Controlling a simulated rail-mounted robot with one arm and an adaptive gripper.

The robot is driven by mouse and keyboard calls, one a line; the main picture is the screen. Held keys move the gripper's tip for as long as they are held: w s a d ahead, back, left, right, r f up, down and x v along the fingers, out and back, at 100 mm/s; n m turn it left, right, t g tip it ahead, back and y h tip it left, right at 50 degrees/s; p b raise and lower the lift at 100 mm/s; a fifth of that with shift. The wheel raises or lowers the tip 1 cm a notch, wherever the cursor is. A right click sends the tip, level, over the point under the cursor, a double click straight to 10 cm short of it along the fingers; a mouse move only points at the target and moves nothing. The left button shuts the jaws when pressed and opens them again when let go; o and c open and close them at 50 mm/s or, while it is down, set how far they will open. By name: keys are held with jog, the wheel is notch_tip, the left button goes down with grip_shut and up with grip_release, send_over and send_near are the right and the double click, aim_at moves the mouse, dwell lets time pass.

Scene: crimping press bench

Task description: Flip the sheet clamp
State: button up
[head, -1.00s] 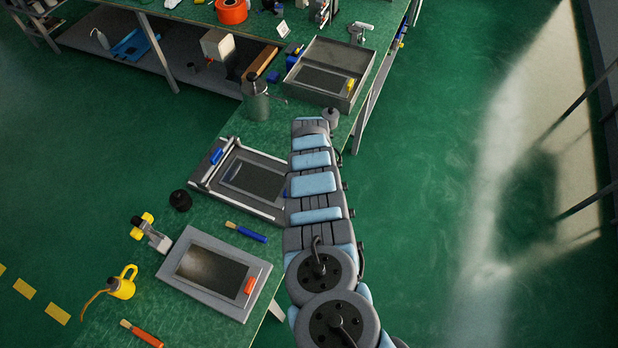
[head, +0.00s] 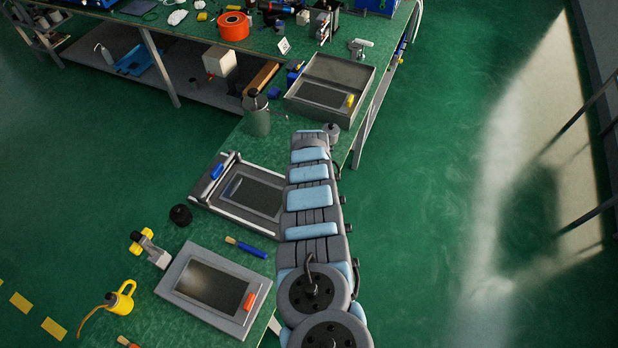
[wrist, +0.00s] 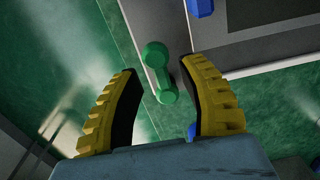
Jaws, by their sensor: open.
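My gripper (wrist: 160,105) shows in the wrist view with its two yellow, black-lined fingers spread wide and nothing between the pads. Just beyond the fingertips is a green double-knobbed piece (wrist: 157,72), beside a grey framed fixture (wrist: 290,48). I cannot tell whether this green piece is the sheet clamp. In the head view my arm hides the gripper and the right side of the middle fixture (head: 213,200), which carries a blue handle (head: 217,171).
A nearer grey fixture (head: 177,283) has an orange handle (head: 249,301). A yellow-ended tool (head: 150,249), black knob (head: 180,215), blue-handled brush (head: 250,248) and yellow can (head: 121,299) lie around. A tray (head: 367,88) stands farther back. Open floor lies right.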

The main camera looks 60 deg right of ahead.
jog(key=shift+w+a+r, duration=0.1)
jog(key=shift+a+r, duration=0.05)
jog(key=shift+r, duration=0.8)
notch_tip(320, 180, up, 9)
dwell(0.8)
